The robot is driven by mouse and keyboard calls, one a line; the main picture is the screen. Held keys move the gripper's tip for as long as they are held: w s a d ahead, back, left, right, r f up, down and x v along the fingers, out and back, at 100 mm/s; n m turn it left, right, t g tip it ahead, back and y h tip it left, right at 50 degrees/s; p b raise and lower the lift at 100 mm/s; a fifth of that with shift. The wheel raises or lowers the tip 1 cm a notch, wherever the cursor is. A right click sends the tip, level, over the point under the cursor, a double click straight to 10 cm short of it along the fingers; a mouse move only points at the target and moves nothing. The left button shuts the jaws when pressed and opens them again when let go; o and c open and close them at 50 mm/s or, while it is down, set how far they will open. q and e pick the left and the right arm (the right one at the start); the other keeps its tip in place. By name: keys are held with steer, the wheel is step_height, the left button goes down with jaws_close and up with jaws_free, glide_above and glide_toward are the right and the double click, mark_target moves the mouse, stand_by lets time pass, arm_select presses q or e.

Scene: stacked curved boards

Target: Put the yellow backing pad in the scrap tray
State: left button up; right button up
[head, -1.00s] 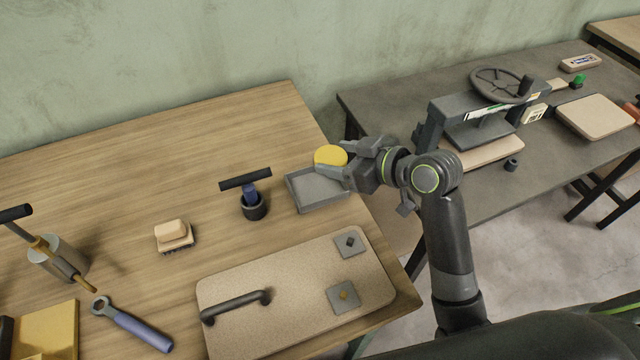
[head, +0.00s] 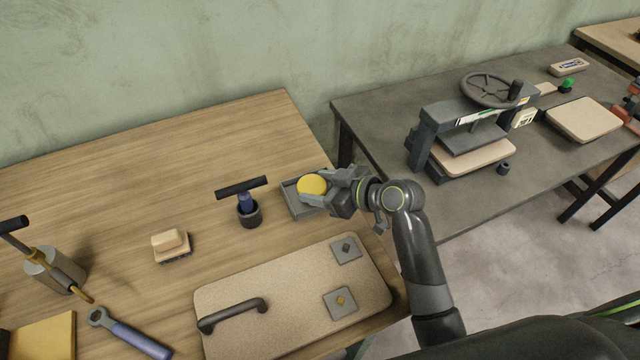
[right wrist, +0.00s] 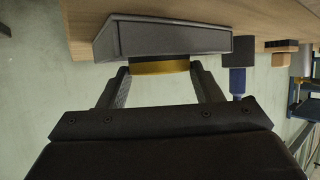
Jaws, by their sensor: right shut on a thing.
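The yellow backing pad (head: 311,185) is a round yellow disc held at the tips of my right gripper (head: 322,190). In the head view the pad is over the grey scrap tray (head: 289,199), which lies near the right edge of the wooden table. In the right wrist view the pad's yellow edge (right wrist: 160,67) sits between the two fingers, close to the tray's grey wall (right wrist: 170,38). I cannot tell whether the pad touches the tray floor. My left gripper is not in view.
A tan board with a black handle (head: 290,300) lies in front. A brush (head: 171,245) lies further left. A grey table with a press (head: 470,135) stands right, across a gap.

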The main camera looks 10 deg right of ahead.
steer(key=shift+f, duration=0.1)
steer(key=o, duration=1.3)
steer(key=shift+r, duration=0.2)
steer(key=shift+s+d, duration=0.15)
steer(key=shift+d, duration=0.1)
steer(key=b+v, duration=0.1)
steer(key=v, duration=0.9)
steer(key=shift+s+d+r, duration=0.35)
steer(key=shift+s+d, duration=0.05)
steer(key=shift+s, duration=0.1)
